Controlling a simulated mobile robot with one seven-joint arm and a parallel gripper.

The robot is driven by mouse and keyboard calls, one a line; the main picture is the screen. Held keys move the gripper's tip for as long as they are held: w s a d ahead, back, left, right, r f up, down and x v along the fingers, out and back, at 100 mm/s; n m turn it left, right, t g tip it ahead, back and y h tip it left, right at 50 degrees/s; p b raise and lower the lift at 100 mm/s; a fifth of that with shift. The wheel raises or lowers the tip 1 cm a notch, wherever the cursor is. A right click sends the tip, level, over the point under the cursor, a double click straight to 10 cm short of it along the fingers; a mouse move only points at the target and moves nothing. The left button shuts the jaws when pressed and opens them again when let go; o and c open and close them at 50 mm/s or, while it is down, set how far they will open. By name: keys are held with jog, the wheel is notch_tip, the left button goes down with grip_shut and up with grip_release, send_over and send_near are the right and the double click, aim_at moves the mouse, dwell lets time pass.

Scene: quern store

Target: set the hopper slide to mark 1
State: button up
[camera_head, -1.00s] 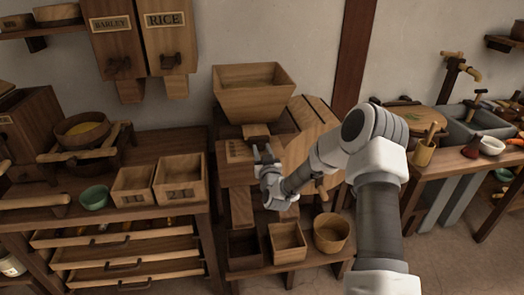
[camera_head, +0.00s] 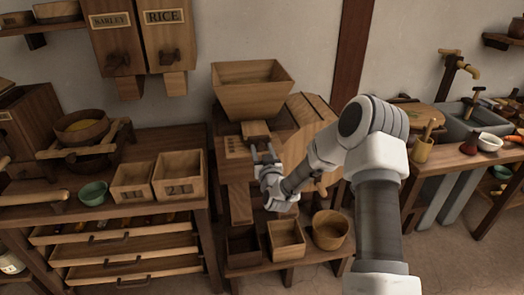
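The wooden hopper (camera_head: 252,90) stands on the mill at the centre, against the wall. Under its mouth is a small wooden block (camera_head: 255,129), seemingly part of the slide. A pale plate with small dark marks (camera_head: 236,147) lies just left and below it; the marks are too small to read. My gripper (camera_head: 265,152) is in front of the block, right of the marked plate. Its two dark fingers look spread apart, with no object clearly between them. Whether a finger touches the slide, and which mark the slide stands at, I cannot tell.
Below the mill, a square wooden box (camera_head: 286,239) and a round tub (camera_head: 330,230) stand on a low shelf. Two open boxes and a green bowl (camera_head: 93,193) are on the left bench. Barley and rice bins (camera_head: 163,35) hang at upper left. A sink bench is at right.

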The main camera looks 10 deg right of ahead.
jog(key=shift+o, duration=0.8)
jog(key=shift+s, duration=0.1)
jog(key=s, duration=1.7)
jog(key=shift+s, duration=0.1)
